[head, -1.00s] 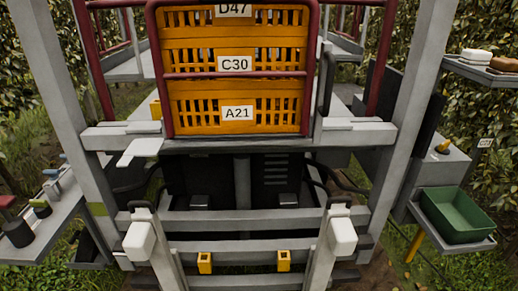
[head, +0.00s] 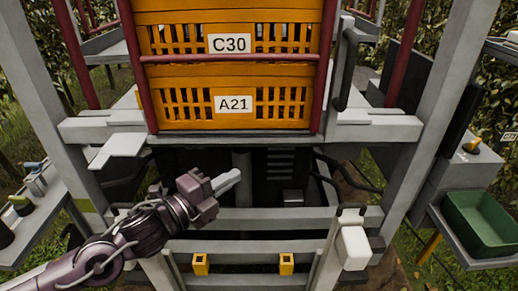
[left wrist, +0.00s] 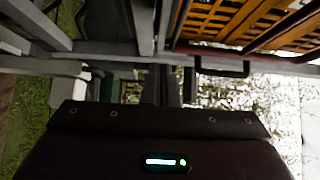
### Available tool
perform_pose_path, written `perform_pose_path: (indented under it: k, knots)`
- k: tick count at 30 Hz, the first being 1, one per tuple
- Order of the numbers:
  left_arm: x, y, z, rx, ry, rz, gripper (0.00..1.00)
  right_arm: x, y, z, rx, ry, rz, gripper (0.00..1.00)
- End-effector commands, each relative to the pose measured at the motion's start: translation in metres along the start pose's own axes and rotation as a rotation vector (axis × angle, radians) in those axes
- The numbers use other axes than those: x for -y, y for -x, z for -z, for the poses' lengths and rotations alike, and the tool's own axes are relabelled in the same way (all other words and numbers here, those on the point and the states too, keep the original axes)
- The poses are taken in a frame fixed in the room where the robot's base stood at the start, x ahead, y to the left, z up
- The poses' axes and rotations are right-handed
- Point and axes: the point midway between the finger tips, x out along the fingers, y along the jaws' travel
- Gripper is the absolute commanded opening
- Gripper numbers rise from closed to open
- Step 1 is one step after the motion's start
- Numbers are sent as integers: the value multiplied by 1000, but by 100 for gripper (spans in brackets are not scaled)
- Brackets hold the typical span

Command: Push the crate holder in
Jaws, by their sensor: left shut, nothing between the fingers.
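The crate holder is a dark red frame (head: 146,85) around stacked orange crates. The crates labelled C30 (head: 231,43) and A21 (head: 233,105) show in the head view; the top of the stack is cut off. In the left wrist view, part of an orange crate (left wrist: 215,20) shows at the upper right. My left gripper (head: 229,181) is shut and empty, below and in front of the holder's lower edge, apart from it in the picture. Its fingers point right. My right gripper is not in view.
A pale grey platform frame has a crossbeam (head: 385,129) under the holder and uprights at both sides. A white bracket (head: 117,148) juts out at left. A green bin (head: 478,222) sits on the right shelf. Lower rails (head: 270,222) lie near my left arm.

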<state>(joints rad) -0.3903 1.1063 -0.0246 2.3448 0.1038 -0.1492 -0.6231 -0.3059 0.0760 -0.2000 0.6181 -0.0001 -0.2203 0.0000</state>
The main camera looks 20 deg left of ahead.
Motion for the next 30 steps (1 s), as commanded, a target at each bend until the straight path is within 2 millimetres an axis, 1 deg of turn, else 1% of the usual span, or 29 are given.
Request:
perform_pose_path:
  k: [2, 5, 11, 17, 21, 24, 30]
  knots:
    - [2, -7, -1, 2, -1, 4, 0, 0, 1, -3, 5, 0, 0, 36]
    - [3, -16, 1, -3, -2, 5, 0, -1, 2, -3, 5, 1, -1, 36]
    - [4, -38, 0, 0, 2, 5, 0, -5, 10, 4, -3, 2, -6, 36]
    - [6, -68, 1, -2, 3, 6, 0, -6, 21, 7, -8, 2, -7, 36]
    - [5, -93, 1, -2, 3, 4, 0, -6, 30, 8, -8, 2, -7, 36]
    - [4, -104, -12, 1, 0, -1, 0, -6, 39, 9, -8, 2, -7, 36]
    - [1, -116, -25, -1, 0, -1, 0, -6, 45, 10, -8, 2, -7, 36]
